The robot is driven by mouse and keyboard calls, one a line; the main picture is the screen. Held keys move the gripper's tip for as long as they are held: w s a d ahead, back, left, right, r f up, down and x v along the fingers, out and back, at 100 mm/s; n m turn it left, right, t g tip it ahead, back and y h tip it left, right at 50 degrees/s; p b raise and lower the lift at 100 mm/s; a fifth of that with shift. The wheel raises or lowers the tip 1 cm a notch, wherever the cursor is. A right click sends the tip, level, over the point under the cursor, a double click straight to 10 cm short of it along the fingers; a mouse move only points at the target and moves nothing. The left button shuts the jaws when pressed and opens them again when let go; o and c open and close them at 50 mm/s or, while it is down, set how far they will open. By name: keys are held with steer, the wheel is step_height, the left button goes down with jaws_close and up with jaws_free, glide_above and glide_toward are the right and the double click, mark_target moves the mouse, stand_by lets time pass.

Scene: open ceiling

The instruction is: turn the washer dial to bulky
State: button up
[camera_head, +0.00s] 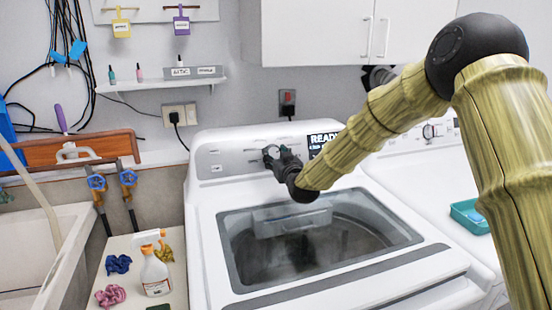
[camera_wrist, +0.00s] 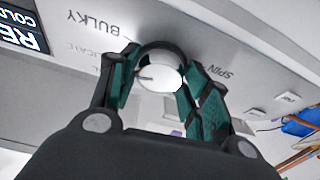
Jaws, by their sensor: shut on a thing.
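The white washer (camera_head: 205,230) stands in the middle of the head view, with its grey control panel (camera_head: 225,158) at the back. My gripper (camera_head: 275,155) reaches the panel from the right and covers most of the dial there. In the wrist view my gripper (camera_wrist: 160,85) has its two green-padded fingers closed around the sides of the round white dial (camera_wrist: 160,78). The wrist view appears upside down. The word BULKY (camera_wrist: 100,22) is printed beside the dial, and SPIN (camera_wrist: 220,72) is on its other side. The pointer's exact setting is hard to tell.
The glass lid (camera_head: 290,245) is closed below my arm. A second white machine (camera_head: 420,160) stands at right with a teal tray (camera_head: 468,215). A spray bottle (camera_head: 154,275) and cloths are on the left ledge.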

steer(key=m+h, duration=0.1)
steer(key=m, duration=0.1)
steer(key=m+h+b, duration=0.1)
steer(key=m, duration=0.2)
steer(key=shift+a+t, duration=0.15)
steer(key=shift+t, duration=0.15)
steer(key=shift+a+r+m+h+b, duration=0.15)
steer(key=shift+m+h, duration=0.35)
steer(key=shift+m, duration=0.7)
steer(key=shift+d+f+m+h+b, duration=0.15)
steer(key=shift+m+h, duration=0.35)
steer(key=shift+m, duration=0.7)
steer(key=shift+a+r, duration=0.1)
steer(key=o, duration=1)
steer(key=shift+s, duration=0.1)
steer(key=s, duration=0.4)
steer(key=s+d, duration=0.1)
steer(key=s, duration=0.7)
steer(key=shift+d+r, duration=0.25)
steer(key=shift+r, duration=0.05)
